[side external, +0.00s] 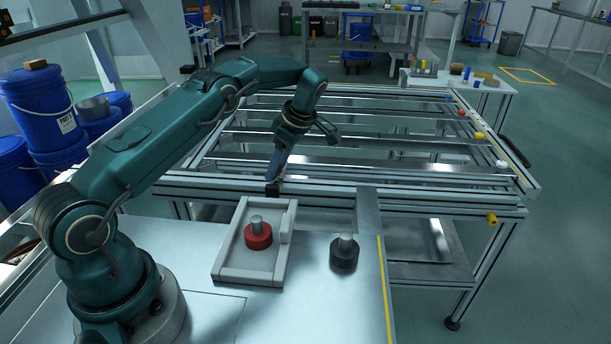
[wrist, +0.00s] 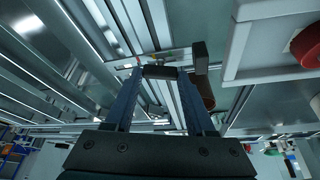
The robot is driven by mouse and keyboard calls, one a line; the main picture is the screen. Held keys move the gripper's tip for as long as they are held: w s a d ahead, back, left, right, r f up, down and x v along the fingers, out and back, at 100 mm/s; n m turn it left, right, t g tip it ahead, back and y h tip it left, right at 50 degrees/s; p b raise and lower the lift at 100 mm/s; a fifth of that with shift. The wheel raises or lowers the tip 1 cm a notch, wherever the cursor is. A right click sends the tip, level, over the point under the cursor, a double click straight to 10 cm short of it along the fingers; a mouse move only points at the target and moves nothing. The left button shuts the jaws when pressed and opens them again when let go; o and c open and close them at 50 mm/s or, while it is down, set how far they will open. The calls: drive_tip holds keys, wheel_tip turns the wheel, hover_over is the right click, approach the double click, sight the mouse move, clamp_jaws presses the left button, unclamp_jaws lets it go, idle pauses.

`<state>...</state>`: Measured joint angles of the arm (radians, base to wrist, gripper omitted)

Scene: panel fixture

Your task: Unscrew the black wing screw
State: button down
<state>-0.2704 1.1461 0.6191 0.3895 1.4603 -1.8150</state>
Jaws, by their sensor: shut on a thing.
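My gripper (side external: 273,183) points down at the front rail of the metal frame, just behind the grey tray. In the wrist view its two blue fingers (wrist: 160,76) converge on a small dark piece (wrist: 161,71) that spans the space between their tips. This piece appears to be the black wing screw, and the gripper is shut on it. In the side view, a small black shape (side external: 272,189) shows at the fingertips against the rail. Its wings and thread cannot be made out, nor whether it is seated in the rail.
A grey tray (side external: 228,246) holds a red round part (side external: 258,237) with a metal stud. A black round part (side external: 344,256) with a stud stands to its right. Coloured knobs, including a white one (side external: 502,164), line the frame's right side. The bench front is clear.

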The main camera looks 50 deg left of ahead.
drive_tip(key=shift+n, duration=0.3)
idle(0.4)
drive_tip(key=c, duration=0.5)
unclamp_jaws()
drive_tip(key=shift+r, duration=0.1)
drive_tip(key=shift+r, duration=1.85)
drive_tip(key=s+a+r, duration=0.2)
drive_tip(key=s, duration=0.1)
drive_tip(key=s+a+r, duration=0.2)
drive_tip(key=s, duration=0.1)
drive_tip(key=s+a+r, duration=0.3)
drive_tip(key=shift+s, duration=0.2)
